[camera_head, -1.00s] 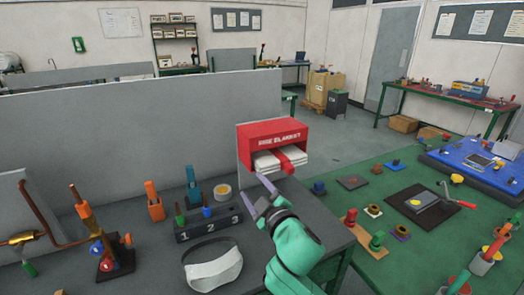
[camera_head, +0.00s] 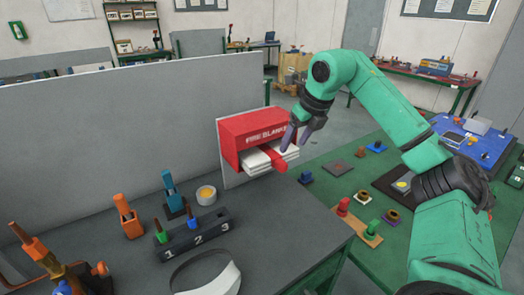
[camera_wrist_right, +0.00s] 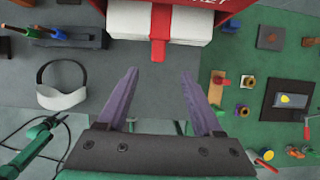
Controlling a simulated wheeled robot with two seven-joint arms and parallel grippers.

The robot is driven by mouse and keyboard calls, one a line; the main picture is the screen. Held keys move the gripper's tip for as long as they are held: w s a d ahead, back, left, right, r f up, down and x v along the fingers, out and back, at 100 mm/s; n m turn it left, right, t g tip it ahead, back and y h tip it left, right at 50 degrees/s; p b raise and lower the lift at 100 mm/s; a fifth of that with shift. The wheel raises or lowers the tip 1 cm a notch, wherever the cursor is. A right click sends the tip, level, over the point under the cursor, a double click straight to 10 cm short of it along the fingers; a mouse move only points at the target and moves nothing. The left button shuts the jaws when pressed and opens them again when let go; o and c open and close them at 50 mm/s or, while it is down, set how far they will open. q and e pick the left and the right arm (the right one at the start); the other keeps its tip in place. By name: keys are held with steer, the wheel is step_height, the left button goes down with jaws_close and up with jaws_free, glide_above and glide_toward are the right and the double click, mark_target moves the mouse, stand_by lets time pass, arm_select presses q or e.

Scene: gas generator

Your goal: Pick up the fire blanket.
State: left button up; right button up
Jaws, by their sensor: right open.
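The fire blanket (camera_head: 259,158) is a white folded bundle with a red strap (camera_head: 271,158) down its front. It sticks out of the open bottom of a red box (camera_head: 243,137) fixed to the grey partition. My right gripper (camera_head: 296,142) is at the box's right front side in the head view, open and empty. In the right wrist view the purple fingers (camera_wrist_right: 160,95) are spread apart, with the strap (camera_wrist_right: 160,28) and white blanket (camera_wrist_right: 190,22) ahead between and beyond their tips. They look apart from the blanket. My left gripper does not show.
The grey partition (camera_head: 120,110) stands behind the box. A numbered block (camera_head: 195,236), a white visor (camera_head: 210,275) and orange and blue tools stand on the dark table (camera_head: 290,225). The tabletop under the blanket is clear. The green table (camera_head: 335,185) at right holds several small parts.

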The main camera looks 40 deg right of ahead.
mark_target(282, 162)
steer(key=p+x, duration=0.1)
steer(key=x, duration=0.4)
steer(key=p+x, duration=0.1)
steer(key=x, duration=0.4)
steer(key=shift+w+a+p, duration=0.15)
steer(key=shift+w+p, duration=0.15)
steer(key=shift+p, duration=0.05)
steer(key=shift+w+f, duration=0.1)
steer(key=shift+f, duration=0.05)
jaws_close()
stand_by(0.5)
